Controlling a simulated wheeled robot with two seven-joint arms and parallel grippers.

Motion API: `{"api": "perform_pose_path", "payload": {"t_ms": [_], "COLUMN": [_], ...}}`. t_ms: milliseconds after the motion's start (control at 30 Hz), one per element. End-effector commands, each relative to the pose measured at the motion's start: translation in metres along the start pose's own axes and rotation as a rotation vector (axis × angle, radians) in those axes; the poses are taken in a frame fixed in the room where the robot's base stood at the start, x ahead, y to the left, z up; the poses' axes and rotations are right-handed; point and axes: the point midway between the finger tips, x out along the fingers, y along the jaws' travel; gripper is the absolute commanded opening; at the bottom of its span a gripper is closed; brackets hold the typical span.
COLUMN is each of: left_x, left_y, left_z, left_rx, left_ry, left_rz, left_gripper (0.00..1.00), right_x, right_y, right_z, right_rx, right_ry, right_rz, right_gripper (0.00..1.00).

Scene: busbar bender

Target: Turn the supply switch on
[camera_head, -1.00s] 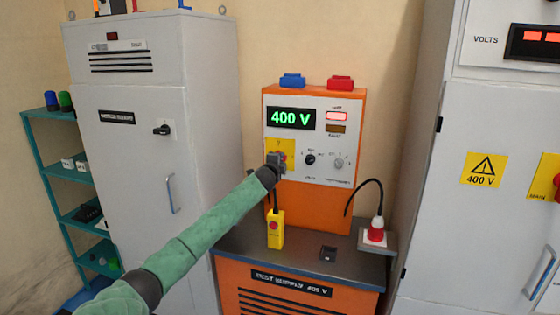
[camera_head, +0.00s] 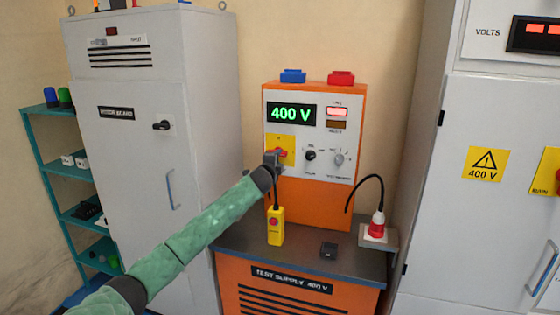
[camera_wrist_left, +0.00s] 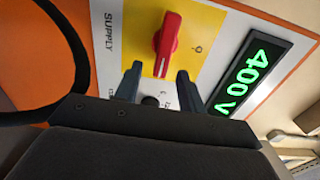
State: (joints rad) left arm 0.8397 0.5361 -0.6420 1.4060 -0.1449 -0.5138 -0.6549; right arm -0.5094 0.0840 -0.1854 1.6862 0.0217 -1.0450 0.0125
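The supply switch is a red knob (camera_head: 282,153) on a yellow plate (camera_head: 287,141) of the orange test supply. In the left wrist view the red knob (camera_wrist_left: 167,45) is close; its white pointer line faces the gripper, about a quarter turn from the O mark. My left gripper (camera_head: 274,159) is just in front of and slightly below the knob. The display (camera_head: 292,114) reads 400 V. My right gripper is not in view.
A black knob (camera_head: 310,155) and a grey knob (camera_head: 339,159) sit right of the switch. A red plug (camera_head: 377,225) stands on the right side. Grey cabinets (camera_head: 130,140) flank the supply.

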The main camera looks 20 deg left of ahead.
Motion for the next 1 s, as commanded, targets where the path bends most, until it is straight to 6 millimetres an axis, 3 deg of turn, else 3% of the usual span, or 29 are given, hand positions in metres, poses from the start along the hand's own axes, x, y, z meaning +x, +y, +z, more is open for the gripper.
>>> {"api": "perform_pose_path", "payload": {"t_ms": [200,400,767,1000], "left_x": [-0.027,-0.036,-0.037,-0.038], "left_y": [0.003,0.001,0.001,0.009], "left_z": [0.0,-0.001,-0.001,0.009], "left_rx": [0.001,0.0,-0.005,-0.157], "left_ry": [0.0,0.001,0.001,-0.054], "left_rz": [0.0,0.0,0.001,0.04], "left_gripper": [0.4,0.4,0.4,0.4], "right_x": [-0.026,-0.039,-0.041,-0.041], "right_y": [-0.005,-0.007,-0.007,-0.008], "right_z": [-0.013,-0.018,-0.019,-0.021], "right_rx": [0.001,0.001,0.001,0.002], "right_ry": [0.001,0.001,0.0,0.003], "right_rz": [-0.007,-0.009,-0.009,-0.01], "right_gripper": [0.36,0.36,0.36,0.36]}}
